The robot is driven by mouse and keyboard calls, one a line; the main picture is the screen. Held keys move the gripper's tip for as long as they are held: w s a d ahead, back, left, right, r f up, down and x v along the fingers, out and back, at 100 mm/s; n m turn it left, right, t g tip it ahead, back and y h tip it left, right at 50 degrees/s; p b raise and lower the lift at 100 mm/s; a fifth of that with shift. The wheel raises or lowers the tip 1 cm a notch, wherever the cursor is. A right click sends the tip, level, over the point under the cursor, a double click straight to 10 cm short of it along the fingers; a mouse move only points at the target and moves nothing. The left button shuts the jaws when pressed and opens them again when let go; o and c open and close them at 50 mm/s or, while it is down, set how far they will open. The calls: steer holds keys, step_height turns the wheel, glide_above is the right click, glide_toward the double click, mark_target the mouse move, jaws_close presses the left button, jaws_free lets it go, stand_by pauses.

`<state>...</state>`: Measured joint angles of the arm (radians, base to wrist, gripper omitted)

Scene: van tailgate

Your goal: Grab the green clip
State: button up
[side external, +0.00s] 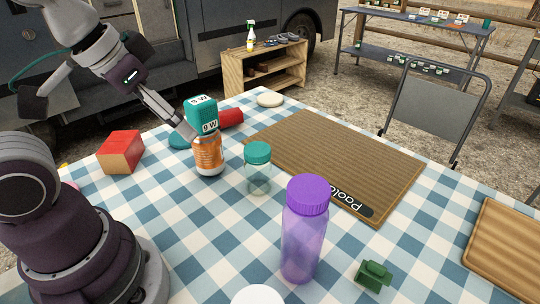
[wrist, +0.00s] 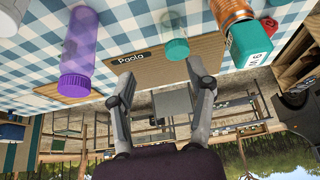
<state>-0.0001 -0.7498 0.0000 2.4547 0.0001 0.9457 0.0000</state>
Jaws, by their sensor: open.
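The green clip (side external: 374,275) is a small dark green piece on the checked cloth at the near right in the side view, to the right of the purple bottle (side external: 304,230). My gripper (side external: 187,130) is at the far left side of the table, above the cloth and close to the teal 9 W box (side external: 202,115), well away from the clip. In the wrist view my gripper (wrist: 160,74) has its two fingers spread with nothing between them.
The teal box tops an orange bottle (side external: 208,157). A teal-lidded jar (side external: 257,170) and the purple bottle stand between my gripper and the clip. A red box (side external: 120,152) is at left. A brown Paola mat (side external: 335,155) lies flat behind. Cloth around the clip is clear.

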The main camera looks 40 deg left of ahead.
steer(key=w+d+r+m+g+h, duration=0.1)
steer(key=w+d+r+m, duration=0.6)
steer(key=w+d+r, duration=0.15)
steer(key=m+g+h, duration=0.3)
steer(key=m+g, duration=0.1)
steer(key=m, duration=0.5)
glide_above(372, 261)
steer(key=a, duration=0.3)
step_height(372, 261, down, 5)
steer(key=a+x, duration=0.1)
steer(key=x, duration=0.6)
steer(key=a+f+x, duration=0.1)
steer(key=a+x, duration=0.1)
steer(key=x, duration=0.6)
steer(key=s+a+x, duration=0.1)
steer(key=x, duration=0.7)
steer(key=shift+s+a+f, duration=0.1)
steer(key=shift+a+f, duration=0.05)
steer(key=shift+f, duration=0.35)
steer(key=c, duration=0.9)
